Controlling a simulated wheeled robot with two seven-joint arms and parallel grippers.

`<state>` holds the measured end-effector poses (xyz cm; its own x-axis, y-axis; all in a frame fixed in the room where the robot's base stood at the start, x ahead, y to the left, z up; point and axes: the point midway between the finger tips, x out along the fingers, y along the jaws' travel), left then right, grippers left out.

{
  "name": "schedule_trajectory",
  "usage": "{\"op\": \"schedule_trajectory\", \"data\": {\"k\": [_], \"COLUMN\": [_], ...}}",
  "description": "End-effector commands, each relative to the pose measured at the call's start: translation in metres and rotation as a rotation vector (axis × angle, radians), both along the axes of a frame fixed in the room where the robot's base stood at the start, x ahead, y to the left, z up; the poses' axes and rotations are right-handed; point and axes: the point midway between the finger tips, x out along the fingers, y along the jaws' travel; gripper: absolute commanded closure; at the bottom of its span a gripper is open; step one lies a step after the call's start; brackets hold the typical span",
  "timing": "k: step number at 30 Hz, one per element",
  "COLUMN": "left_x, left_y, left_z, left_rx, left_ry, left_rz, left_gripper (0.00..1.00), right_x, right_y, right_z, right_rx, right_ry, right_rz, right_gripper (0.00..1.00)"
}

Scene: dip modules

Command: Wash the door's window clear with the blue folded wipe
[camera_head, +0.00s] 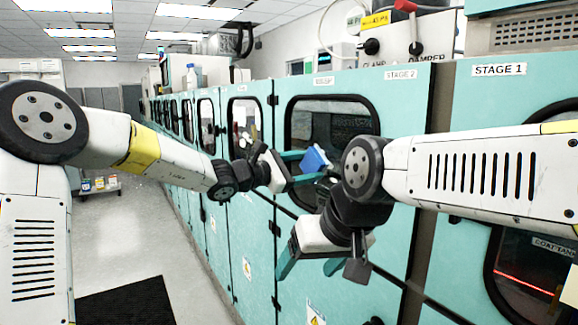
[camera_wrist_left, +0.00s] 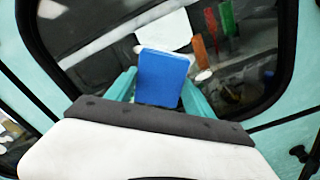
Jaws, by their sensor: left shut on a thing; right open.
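The blue folded wipe (camera_head: 317,159) is held between the teal fingers of my left gripper (camera_head: 306,168), in front of the STAGE 2 door. In the left wrist view the wipe (camera_wrist_left: 162,77) stands up from between the fingers, over the dark window. The door's window (camera_head: 304,122) has a black rounded frame; its lower right is hidden by the wipe and my right arm. In the left wrist view the window (camera_wrist_left: 95,35) shows white, orange-brown, green and red patches; I cannot tell marks from reflections. Whether the wipe touches the glass is unclear. My right gripper (camera_head: 311,264) is open and empty, lower down.
A row of teal cabinets with windows (camera_head: 243,120) recedes to the left. The STAGE 1 door (camera_head: 475,110) is at the right, partly behind my right arm. Door handles stick out. A black mat (camera_head: 125,303) lies on the open aisle floor (camera_head: 125,235).

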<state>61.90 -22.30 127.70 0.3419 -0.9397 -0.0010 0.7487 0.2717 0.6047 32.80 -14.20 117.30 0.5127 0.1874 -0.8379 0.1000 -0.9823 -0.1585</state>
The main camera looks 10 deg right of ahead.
Motion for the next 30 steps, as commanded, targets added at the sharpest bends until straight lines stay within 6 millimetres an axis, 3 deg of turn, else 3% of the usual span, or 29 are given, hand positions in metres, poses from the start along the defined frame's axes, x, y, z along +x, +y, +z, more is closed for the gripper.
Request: {"op": "schedule_trajectory", "data": {"k": [21,30], "left_x": [-0.047,-0.057], "left_y": [-0.019,-0.022], "left_z": [0.001,0.000], "left_rx": [0.000,0.001], "left_ry": [-0.002,-0.001], "left_rz": [-0.004,-0.002], "left_gripper": [0.72,0.72], "right_x": [0.000,0.000], "right_y": [0.000,0.000], "right_z": [0.000,0.000], "right_rx": [0.000,0.000], "right_ry": [0.000,0.000], "right_rz": [0.000,0.000], "right_gripper": [0.25,0.25]}}
